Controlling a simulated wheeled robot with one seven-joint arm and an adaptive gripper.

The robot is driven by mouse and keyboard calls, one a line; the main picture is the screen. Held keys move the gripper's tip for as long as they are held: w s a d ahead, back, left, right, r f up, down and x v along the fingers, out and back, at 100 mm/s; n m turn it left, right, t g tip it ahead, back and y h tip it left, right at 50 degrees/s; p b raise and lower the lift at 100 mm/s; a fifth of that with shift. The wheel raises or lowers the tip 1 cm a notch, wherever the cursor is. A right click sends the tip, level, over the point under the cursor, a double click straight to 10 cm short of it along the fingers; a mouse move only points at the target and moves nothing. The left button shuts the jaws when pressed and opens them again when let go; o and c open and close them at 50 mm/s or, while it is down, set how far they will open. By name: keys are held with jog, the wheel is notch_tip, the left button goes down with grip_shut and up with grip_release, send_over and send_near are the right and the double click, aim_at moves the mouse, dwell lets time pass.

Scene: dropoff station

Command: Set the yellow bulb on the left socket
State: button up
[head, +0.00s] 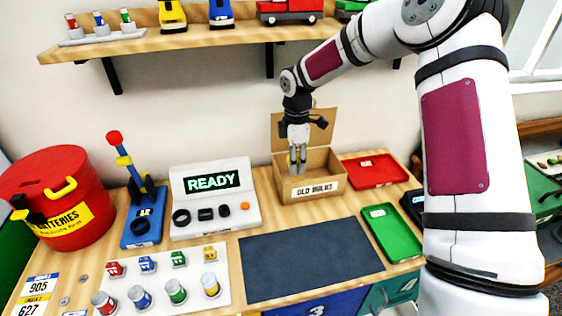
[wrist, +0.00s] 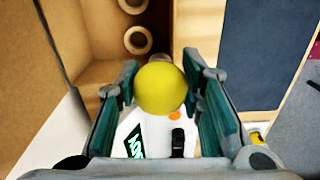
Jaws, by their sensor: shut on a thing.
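The yellow bulb (wrist: 161,88) is a round yellow shape between the two fingers of my gripper (wrist: 161,95) in the wrist view. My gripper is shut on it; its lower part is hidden. In the head view my gripper (head: 297,168) points down over the open cardboard box (head: 295,194) labelled OLD BULBS. The white READY console (head: 243,220) stands left of the box, with a large dark ring (head: 181,217) at its left and smaller dark fittings beside an orange button (head: 245,206). I cannot tell for sure which of these is the left socket.
Two pale rings show inside the box in the wrist view (wrist: 138,40). A dark mat (head: 310,258) lies in front, clear. A white board (head: 222,288) holds several coloured pieces. A blue lever stand (head: 142,228) is left; red (head: 372,170) and green (head: 390,232) trays are right.

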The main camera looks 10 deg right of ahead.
jog(key=shift+w+f+b, duration=0.6)
jog(key=shift+f, duration=0.95)
jog(key=shift+w+f+b, duration=0.55)
jog(key=shift+f+b, duration=0.1)
jog(key=shift+f, duration=0.95)
jog(key=shift+w+f+b, duration=0.6)
jog(key=shift+f, duration=0.95)
jog(key=shift+f, duration=0.65)
jog(key=o, duration=0.6)
jog(key=shift+o, duration=0.2)
jog(key=shift+r, duration=0.1)
notch_tip(320, 180, up, 11)
jog(key=p, duration=0.1)
